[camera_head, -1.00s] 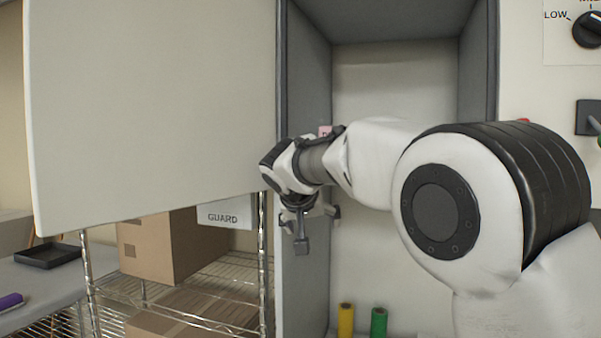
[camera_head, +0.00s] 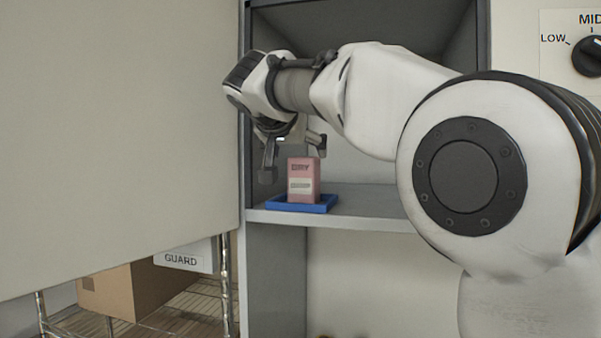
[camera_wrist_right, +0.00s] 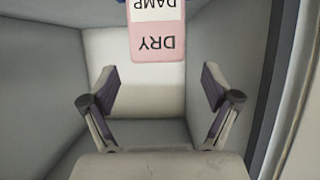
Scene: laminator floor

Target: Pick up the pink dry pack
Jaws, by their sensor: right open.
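The pink dry pack (camera_head: 303,183) stands upright on a small blue tray (camera_head: 325,206) on the cabinet shelf. The right wrist view shows its pink face with the word DRY (camera_wrist_right: 157,45), upside down, at the top of the picture. My right gripper (camera_head: 292,158) is open, just above and behind or beside the pack's top in the head view; the exact depth is hard to tell. In the right wrist view its fingers (camera_wrist_right: 156,90) are spread with nothing between them, and the pack is beyond them. My left gripper is not in view.
The shelf (camera_head: 375,203) sits inside a grey-walled cabinet. A large pale door panel (camera_head: 110,120) fills the left. Below it are a wire rack, a cardboard box (camera_head: 150,288) and a GUARD sign (camera_head: 183,261). A dial (camera_head: 591,56) is at the upper right.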

